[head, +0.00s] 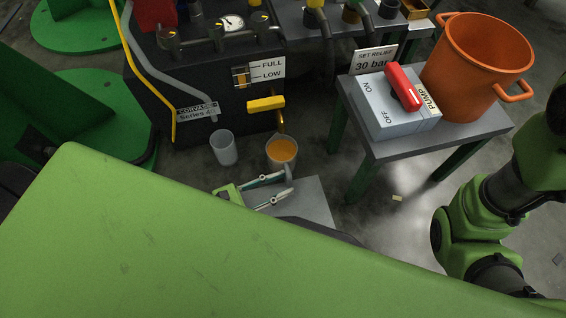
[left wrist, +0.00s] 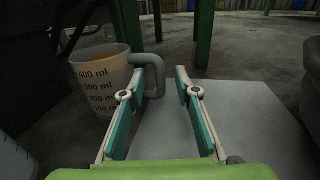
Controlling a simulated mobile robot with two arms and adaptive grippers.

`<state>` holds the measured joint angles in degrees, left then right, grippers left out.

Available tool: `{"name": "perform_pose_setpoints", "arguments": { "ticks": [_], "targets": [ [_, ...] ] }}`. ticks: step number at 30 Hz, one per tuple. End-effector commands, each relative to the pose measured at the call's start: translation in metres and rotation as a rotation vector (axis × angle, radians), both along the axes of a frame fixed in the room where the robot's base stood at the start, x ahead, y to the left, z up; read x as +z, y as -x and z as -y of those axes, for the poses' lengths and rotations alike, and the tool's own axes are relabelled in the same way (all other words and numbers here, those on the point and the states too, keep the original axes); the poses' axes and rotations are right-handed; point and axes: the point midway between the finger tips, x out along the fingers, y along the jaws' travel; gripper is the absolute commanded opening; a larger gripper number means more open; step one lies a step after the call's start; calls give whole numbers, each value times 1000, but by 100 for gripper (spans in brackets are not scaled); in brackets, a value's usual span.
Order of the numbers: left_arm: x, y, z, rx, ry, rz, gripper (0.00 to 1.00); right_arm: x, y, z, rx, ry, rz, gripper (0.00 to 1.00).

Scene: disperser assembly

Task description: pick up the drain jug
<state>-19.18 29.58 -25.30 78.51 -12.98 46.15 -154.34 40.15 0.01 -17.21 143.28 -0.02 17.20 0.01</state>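The drain jug (head: 282,152) holds orange liquid and stands upright on the floor below the yellow-handled drain valve (head: 266,104). In the left wrist view the jug (left wrist: 98,88) shows millilitre marks, and its grey handle (left wrist: 158,82) points right. My left gripper (head: 286,183) is low, just in front of the jug, with its fingers apart and nothing held. In the left wrist view the gripper (left wrist: 166,76) has its left fingertip overlapping the handle; I cannot tell if they touch. My right gripper is out of view.
An empty clear cup (head: 224,150) stands left of the jug. The dark machine (head: 215,90) rises behind both. A grey plate (head: 312,200) lies under the gripper. A table (head: 425,143) at right carries the pump switch box (head: 390,112) and an orange pot (head: 470,75).

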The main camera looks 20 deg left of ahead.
Motion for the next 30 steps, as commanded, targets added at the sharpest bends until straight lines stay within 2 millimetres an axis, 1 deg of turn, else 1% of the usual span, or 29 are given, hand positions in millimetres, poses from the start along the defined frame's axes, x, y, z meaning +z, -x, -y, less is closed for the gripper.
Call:
{"name": "perform_pose_setpoints", "arguments": {
  "ticks": [1, 4, 9, 15, 16, 17, 18, 19, 30],
  "targets": [
    [-4, -5, 5, -3, 0, 4, 29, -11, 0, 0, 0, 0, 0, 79],
    [-2, -15, 15, -2, 0, 4, 29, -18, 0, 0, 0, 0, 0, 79],
    [0, -22, 23, 0, -2, 1, 29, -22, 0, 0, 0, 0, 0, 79],
    [1, -23, 23, 0, -1, 0, 29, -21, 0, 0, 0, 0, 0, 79],
    [1, -23, 23, 0, -1, 0, 24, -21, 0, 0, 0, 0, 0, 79],
    [1, -23, 23, 0, -1, 0, 16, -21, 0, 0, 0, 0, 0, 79],
    [1, -23, 23, 0, -1, 0, 6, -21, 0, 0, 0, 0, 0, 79],
    [1, -23, 23, 0, -1, 0, 0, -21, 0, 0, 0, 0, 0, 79],
    [2, -23, 23, 0, 1, 4, 0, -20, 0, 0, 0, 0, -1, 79]
  ]
}}
